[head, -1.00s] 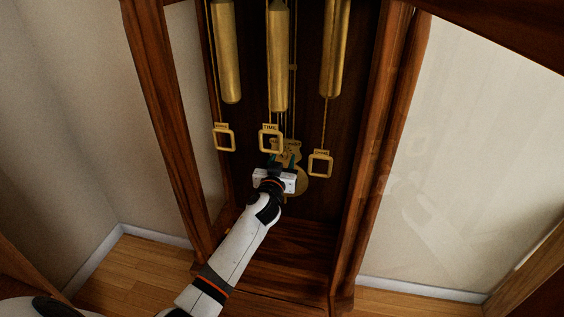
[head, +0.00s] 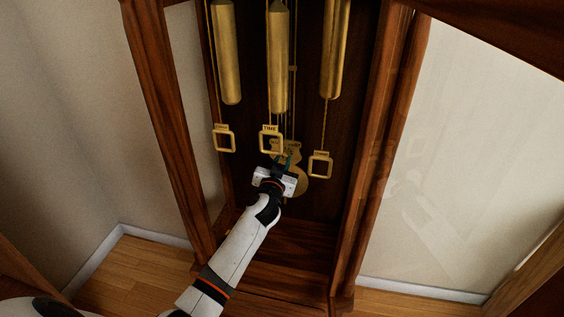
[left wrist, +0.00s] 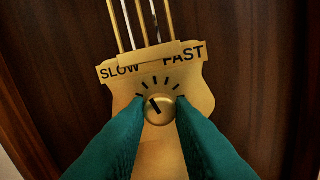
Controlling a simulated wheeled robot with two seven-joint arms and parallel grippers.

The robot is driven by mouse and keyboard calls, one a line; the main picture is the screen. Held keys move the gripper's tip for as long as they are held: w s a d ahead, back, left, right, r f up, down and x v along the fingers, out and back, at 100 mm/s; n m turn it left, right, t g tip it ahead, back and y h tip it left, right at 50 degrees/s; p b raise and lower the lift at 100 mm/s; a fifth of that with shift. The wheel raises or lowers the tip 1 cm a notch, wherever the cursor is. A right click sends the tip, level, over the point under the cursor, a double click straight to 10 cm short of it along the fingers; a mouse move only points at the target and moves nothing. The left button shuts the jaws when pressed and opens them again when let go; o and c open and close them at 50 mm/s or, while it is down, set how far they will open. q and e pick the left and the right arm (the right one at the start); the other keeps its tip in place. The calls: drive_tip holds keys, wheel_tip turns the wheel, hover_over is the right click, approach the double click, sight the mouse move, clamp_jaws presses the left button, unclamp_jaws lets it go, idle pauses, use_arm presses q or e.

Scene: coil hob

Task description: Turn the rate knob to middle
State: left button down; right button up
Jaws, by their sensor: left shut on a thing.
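The rate knob (left wrist: 159,108) is a small round brass dial with a dark pointer line, in the left wrist view. It sits on a brass plate (left wrist: 196,84) marked SLOW at left and FAST at right, with tick marks above the knob. The pointer leans up and to the left, toward the SLOW side. My left gripper (left wrist: 160,112) has its teal fingers on either side of the knob, shut on it. In the head view my left gripper (head: 281,163) reaches the plate inside the clock case and hides the knob. My right gripper is not in view.
Brass weights hang above: left (head: 228,60), middle (head: 278,65) and right (head: 334,55). Square pull rings hang below them: left (head: 224,142), middle (head: 271,146) and right (head: 320,168), close around my gripper. Wooden case posts stand left (head: 170,120) and right (head: 385,130).

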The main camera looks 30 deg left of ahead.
use_arm(q)
drive_tip(key=shift+m, duration=1.6)
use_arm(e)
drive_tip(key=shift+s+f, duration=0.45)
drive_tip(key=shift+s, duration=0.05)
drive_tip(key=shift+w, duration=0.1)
use_arm(q)
drive_tip(key=shift+f, duration=0.1)
drive_tip(key=c, duration=1.3)
unclamp_jaws()
drive_tip(key=shift+o, duration=0.2)
drive_tip(key=shift+s, duration=0.1)
drive_tip(key=shift+s+d, duration=0.1)
drive_tip(key=shift+s, duration=0.2)
drive_tip(key=p+v, duration=0.1)
drive_tip(key=v, duration=1)
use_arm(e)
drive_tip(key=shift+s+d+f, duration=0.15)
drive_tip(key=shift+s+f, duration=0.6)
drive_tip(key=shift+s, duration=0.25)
